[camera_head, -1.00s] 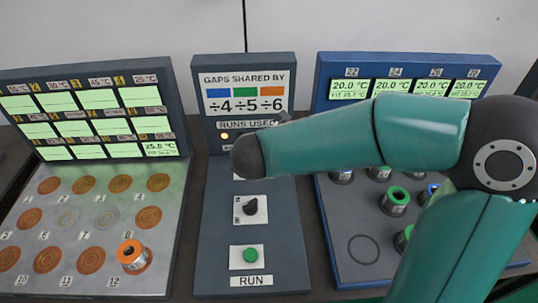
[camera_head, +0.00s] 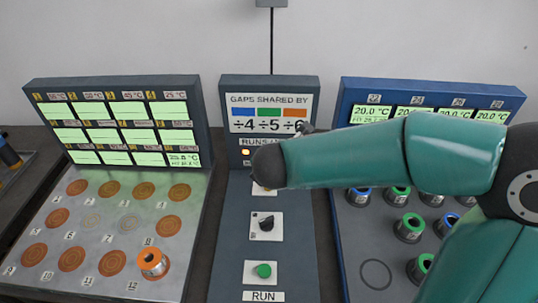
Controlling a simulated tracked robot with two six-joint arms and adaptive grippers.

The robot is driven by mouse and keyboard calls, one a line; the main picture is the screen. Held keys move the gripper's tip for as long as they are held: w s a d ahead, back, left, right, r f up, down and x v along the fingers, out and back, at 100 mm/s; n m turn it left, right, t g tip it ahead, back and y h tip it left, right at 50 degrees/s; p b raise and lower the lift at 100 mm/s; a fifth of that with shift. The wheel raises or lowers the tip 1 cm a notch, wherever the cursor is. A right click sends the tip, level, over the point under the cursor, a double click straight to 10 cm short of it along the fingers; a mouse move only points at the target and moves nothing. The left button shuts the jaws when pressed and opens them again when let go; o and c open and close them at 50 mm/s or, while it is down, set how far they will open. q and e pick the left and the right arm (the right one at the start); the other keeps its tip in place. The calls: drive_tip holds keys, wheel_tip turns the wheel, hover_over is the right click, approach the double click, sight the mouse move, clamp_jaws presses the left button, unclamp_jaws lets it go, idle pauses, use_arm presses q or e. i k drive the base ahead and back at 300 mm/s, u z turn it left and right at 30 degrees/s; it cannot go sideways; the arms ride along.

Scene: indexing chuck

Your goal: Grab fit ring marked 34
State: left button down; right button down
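No ring that I can read as marked 34 shows. Several rings with green and blue tops stand on the right blue-backed panel (camera_head: 350,268), among them a green-topped ring (camera_head: 408,228), a second green-topped ring (camera_head: 420,267) and a blue-topped ring (camera_head: 359,196). My teal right arm covers much of that panel, and its displays read about 20.0 °C. An orange-topped ring (camera_head: 153,264) sits at spot 12 on the left plate (camera_head: 185,225). My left gripper is not in view.
A dark item (camera_head: 9,157) shows at the far left edge.

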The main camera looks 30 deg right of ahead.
sight(150, 260)
drive_tip(key=k, duration=1.45)
